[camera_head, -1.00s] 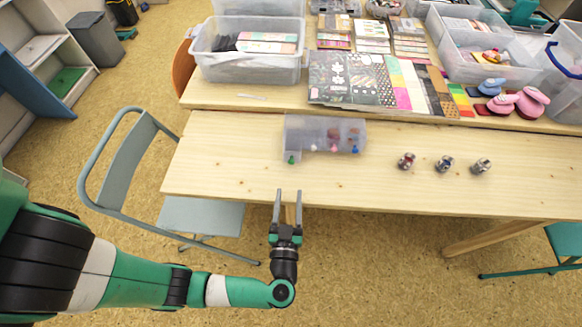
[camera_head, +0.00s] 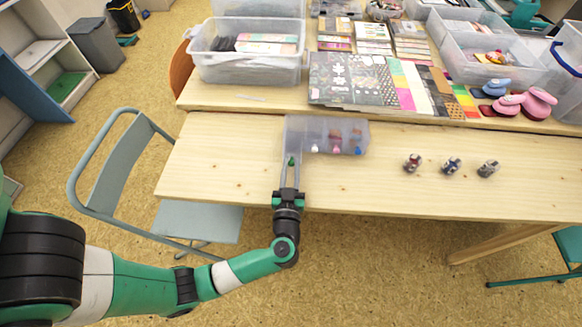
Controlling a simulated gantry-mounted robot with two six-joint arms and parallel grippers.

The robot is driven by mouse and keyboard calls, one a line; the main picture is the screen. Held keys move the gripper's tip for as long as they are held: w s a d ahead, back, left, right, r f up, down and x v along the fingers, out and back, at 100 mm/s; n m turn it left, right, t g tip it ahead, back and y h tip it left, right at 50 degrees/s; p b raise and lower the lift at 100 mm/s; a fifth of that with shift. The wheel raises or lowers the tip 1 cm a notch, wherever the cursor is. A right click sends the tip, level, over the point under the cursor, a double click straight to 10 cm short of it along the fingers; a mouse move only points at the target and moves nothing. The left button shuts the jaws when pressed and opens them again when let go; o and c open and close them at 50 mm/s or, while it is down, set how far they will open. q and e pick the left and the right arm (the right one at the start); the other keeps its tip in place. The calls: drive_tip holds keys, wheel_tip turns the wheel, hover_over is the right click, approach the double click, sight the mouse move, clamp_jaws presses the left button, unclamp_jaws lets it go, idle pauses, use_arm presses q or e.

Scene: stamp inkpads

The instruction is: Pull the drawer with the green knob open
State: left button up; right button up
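A small translucent drawer unit (camera_head: 327,125) stands on the near wooden table, with several coloured knobs along its front. The green knob (camera_head: 291,161) is at its left end. Its drawer front seems to sit a little nearer to me than the others. My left gripper (camera_head: 291,160) reaches in from the near side. Its two fingers lie on either side of the green knob and look parted. I cannot tell whether they touch it. My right gripper is not in view.
Three small stamps (camera_head: 451,165) stand on the table to the right. Behind are patterned paper sheets (camera_head: 345,80), clear bins (camera_head: 249,66) and pink stampers (camera_head: 538,102). A grey-blue chair (camera_head: 122,165) stands at the left. The table between the drawer unit and the stamps is clear.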

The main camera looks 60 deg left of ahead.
use_arm(q)
clamp_jaws()
idle(1.0)
